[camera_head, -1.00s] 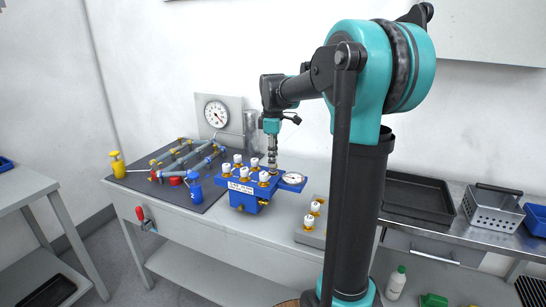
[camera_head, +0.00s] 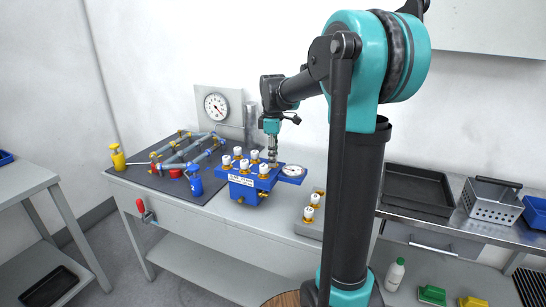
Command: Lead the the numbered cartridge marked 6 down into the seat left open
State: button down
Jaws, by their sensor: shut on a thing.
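A blue block (camera_head: 243,190) with a white label on its front stands on the workbench. Several white-topped cartridges with brass collars sit upright in its top; one white-topped cartridge (camera_head: 264,170) is at the front right. My gripper (camera_head: 273,156) points straight down over the back right part of the block's top, behind that cartridge. It is shut on a cartridge, which the fingers mostly cover. Its number is not readable, and the seat beneath it is hidden. I cannot tell how far the cartridge is into the block.
A round dial (camera_head: 292,171) adjoins the block's right side. A grey holder (camera_head: 312,226) with white-topped cartridges stands to the right. A pressure gauge (camera_head: 216,106) stands behind.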

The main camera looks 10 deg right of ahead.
jog(key=c, duration=1.2)
grip_release()
notch_tip(320, 180, up, 19)
